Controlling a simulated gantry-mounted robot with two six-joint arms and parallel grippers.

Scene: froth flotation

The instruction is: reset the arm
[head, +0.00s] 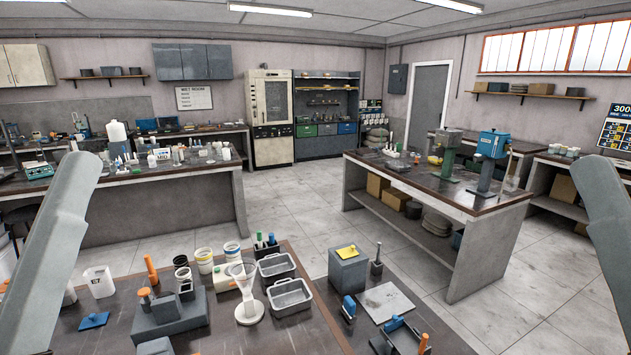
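A pale grey link of my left arm rises along the left edge of the head view. A matching link of my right arm shows at the right edge. Neither gripper shows its fingers, so I cannot see whether they are open or hold anything. The front bench (120,335) lies below, between the two arms. No object is seen touching either visible link.
On the front bench stand a grey block-shaped device (172,315), a clear funnel on a white stand (247,308), two grey trays (290,297), a grey box (348,270) and a pale plate (386,302). A second bench (465,197) stands beyond. Open floor (285,212) lies between benches.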

